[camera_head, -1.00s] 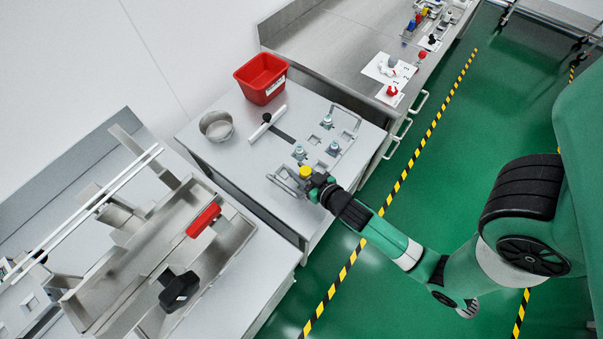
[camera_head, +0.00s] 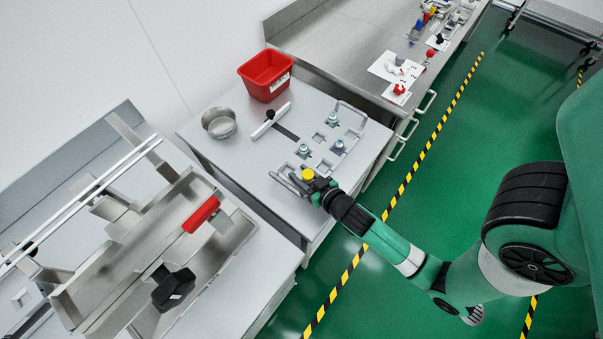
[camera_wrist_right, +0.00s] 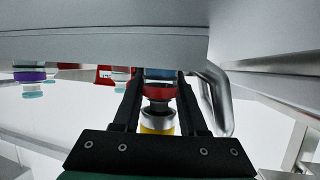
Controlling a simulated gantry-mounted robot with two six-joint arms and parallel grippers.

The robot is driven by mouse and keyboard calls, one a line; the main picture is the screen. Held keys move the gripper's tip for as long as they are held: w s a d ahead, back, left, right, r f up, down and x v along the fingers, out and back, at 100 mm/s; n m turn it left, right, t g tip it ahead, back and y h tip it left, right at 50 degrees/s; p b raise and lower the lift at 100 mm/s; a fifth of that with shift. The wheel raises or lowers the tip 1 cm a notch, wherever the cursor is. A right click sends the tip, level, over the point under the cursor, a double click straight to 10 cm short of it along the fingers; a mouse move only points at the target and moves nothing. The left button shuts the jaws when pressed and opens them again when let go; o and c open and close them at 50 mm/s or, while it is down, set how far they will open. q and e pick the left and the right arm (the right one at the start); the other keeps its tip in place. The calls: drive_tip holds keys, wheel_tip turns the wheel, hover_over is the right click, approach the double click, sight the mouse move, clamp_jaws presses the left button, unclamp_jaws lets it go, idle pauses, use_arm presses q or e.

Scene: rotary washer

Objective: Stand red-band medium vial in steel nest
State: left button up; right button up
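The red-band medium vial (camera_wrist_right: 158,92) is between the two fingers of my right gripper (camera_wrist_right: 160,78) in the right wrist view. Its red band meets both fingers, and its yellow cap (camera_wrist_right: 157,123) is nearer the wrist. In the head view, the yellow cap (camera_head: 308,174) shows at the tip of my right gripper (camera_head: 315,183), beside a bar handle at the table's front left. The vial's lower end is hidden. Square steel nests are in the tabletop, and one (camera_head: 319,137) looks empty. Which is the task's nest is unclear. My left gripper is out of view.
Several teal-capped vials, one nearby (camera_head: 303,150), stand on the steel table (camera_head: 245,155). A red bin (camera_head: 266,75), a steel bowl (camera_head: 219,122) and a white bar (camera_head: 270,121) are behind. A washer with a red handle (camera_head: 201,214) is at left.

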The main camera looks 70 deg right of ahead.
drive_tip(key=shift+s+f, duration=0.2)
drive_tip(key=shift+f, duration=0.25)
drive_tip(key=shift+r, duration=0.15)
drive_tip(key=shift+r+p, duration=0.5)
drive_tip(key=shift+p, duration=0.1)
drive_tip(key=b+v, duration=0.1)
drive_tip(key=v, duration=0.9)
drive_tip(key=shift+s+a, duration=0.25)
drive_tip(key=shift+a, duration=0.1)
drive_tip(key=shift+s+a+r, duration=0.15)
drive_tip(key=shift+s+r, duration=0.25)
drive_tip(key=shift+s, duration=0.05)
